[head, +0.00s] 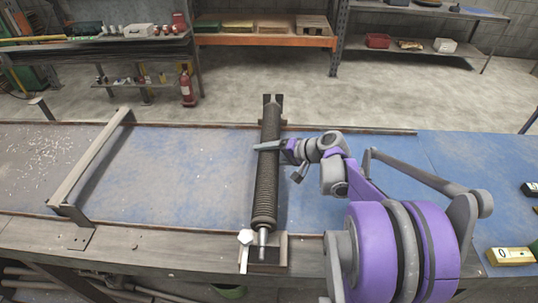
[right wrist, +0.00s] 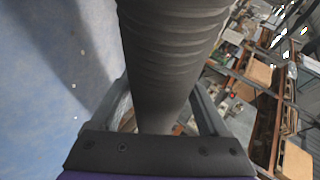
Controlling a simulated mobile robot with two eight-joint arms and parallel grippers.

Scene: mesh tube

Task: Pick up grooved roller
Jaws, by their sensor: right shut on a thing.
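The grooved roller (head: 265,183) is a long dark ribbed cylinder with a pale metal shaft end. In the head view it lies lengthwise from the table's front edge toward the back, over a bracket at each end. My right gripper (head: 268,146) reaches it from the right and is shut around it, toward its far part. In the right wrist view the roller (right wrist: 170,60) runs between the two fingers (right wrist: 165,115), and its ribs show close up. I cannot tell whether the roller is lifted off its brackets. My left gripper is not in view.
The workbench has a blue top (head: 190,165). A raised metal bar (head: 95,160) stands to the left. A white knob-like part (head: 246,238) sits beside the roller's near end. A yellow block (head: 510,256) lies at the right front. Shelves and a red extinguisher (head: 187,88) stand behind.

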